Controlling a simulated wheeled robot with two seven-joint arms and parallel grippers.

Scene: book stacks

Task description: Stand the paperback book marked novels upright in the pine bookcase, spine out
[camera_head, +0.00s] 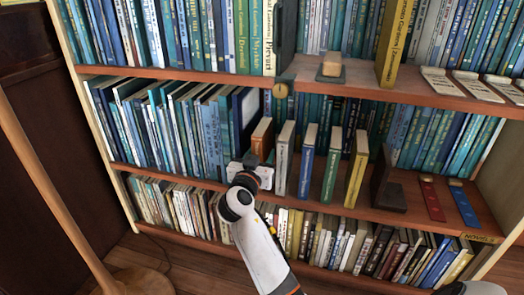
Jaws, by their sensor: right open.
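The pine bookcase (205,76) fills the view, its shelves mostly full of upright books. My right gripper (259,160) is open at the middle shelf, at the lower end of an orange-brown book (262,138). The fingers are small and partly hidden, so I cannot tell whether they touch it. Right of it, a cream book (284,158), a blue book (307,161), a green book (331,165) and a yellow book (356,168) stand upright with gaps between them. No title reading novels is legible on them. My left gripper is not in view.
A dark bookend (386,182) stands right of the yellow book. A red book (431,198) and a blue flat book (463,205) lie farther right. A tan block (331,67) and pale flat items (440,81) lie on the shelf above. A wooden pole (45,180) is at left.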

